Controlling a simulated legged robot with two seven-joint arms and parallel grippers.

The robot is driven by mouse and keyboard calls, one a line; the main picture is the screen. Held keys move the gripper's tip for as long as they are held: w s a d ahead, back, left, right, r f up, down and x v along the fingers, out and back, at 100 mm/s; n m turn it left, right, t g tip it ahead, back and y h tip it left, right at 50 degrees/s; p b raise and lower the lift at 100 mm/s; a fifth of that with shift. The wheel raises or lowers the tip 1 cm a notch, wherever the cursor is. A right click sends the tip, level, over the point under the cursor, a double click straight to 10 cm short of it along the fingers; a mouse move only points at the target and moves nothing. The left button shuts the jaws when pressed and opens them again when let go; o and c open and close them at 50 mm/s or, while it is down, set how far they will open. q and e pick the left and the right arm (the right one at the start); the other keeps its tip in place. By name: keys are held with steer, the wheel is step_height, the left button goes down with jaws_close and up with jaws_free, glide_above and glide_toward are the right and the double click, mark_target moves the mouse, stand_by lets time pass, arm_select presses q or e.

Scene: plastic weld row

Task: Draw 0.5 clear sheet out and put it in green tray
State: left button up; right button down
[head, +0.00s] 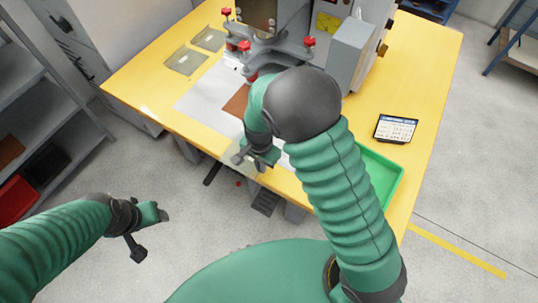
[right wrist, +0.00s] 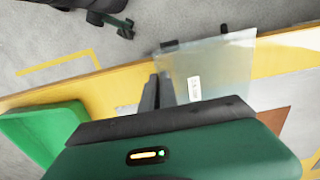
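A clear sheet (right wrist: 222,72) with a small white label shows in the right wrist view, its edge at my right gripper's fingers (right wrist: 160,91). The two fingers are close together and appear shut on it. In the head view my right gripper (head: 256,160) is at the table's front edge, with the sheet mostly hidden or hard to see. The green tray (head: 383,172) is at the table's right front, partly behind my right arm; it also shows in the right wrist view (right wrist: 42,130). My left gripper (head: 146,232) is open and empty above the floor.
Two clear flat pieces (head: 186,61) lie on the yellow table (head: 429,75) at the back left. A press with red knobs (head: 309,41) stands at the back. A brown square (head: 237,102) lies on a pale mat (head: 204,98). A tablet (head: 396,129) lies behind the tray.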

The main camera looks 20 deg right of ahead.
steer(key=s+a+p, duration=0.3)
steer(key=s+a, duration=0.1)
steer(key=a, duration=0.2)
steer(key=shift+s+a, duration=0.25)
steer(key=shift+s, duration=0.15)
